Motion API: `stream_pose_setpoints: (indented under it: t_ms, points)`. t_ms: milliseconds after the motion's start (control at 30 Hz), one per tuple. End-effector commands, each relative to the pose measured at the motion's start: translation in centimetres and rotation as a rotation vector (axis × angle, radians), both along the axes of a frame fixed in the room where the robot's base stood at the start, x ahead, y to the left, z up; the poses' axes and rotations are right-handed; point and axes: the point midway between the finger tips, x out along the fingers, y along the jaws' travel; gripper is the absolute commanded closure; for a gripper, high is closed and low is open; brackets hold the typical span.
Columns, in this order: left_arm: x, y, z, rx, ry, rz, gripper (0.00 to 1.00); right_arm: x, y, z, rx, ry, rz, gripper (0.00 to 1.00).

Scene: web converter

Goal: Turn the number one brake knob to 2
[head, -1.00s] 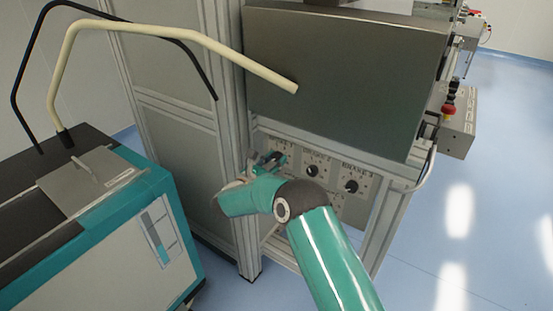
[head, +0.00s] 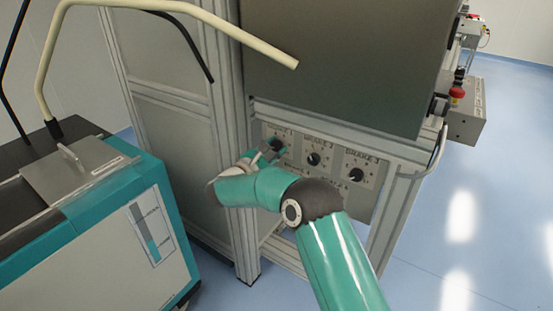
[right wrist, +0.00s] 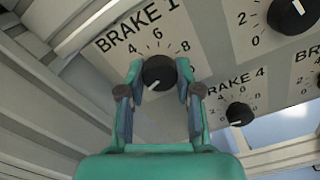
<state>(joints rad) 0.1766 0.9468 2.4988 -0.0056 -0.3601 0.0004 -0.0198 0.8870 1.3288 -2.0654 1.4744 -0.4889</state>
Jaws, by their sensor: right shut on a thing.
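The number one brake knob (right wrist: 159,73) is a round black knob under the BRAKE 1 label in the right wrist view. The numbers 4, 6 and 8 show around it; the 2 and 0 are not visible beside my left-hand finger. A small white mark on the knob points down and to the left. My right gripper (right wrist: 159,76) is shut on this knob, one finger on each side. In the head view the right gripper (head: 268,152) is at the BRAKE 1 plate (head: 286,136), at the panel's left end. My left gripper is not in view.
The BRAKE 2 knob (head: 313,159) and BRAKE 3 knob (head: 356,175) are to the right. The BRAKE 4 knob (right wrist: 239,113) is below. A frame post (head: 236,180) stands close left of the gripper. A dark metal cover (head: 340,65) hangs above the panel.

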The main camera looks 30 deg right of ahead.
Motion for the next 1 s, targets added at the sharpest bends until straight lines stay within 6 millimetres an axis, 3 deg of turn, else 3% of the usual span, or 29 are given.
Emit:
stream_pose_setpoints:
  t_ms: [33,100,400,1000]
  points:
    - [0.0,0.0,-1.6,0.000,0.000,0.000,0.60,0.3,0.7,-0.9,0.018,-0.040,0.016,1.00]
    - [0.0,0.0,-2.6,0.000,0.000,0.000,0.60,0.3,0.7,-0.9,0.044,-0.099,0.015,1.00]
    - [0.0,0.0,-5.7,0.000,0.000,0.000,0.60,0.3,0.8,-0.8,0.131,-0.301,0.015,1.00]
    - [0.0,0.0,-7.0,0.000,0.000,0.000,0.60,0.4,1.0,-0.6,0.185,-0.413,0.015,1.00]
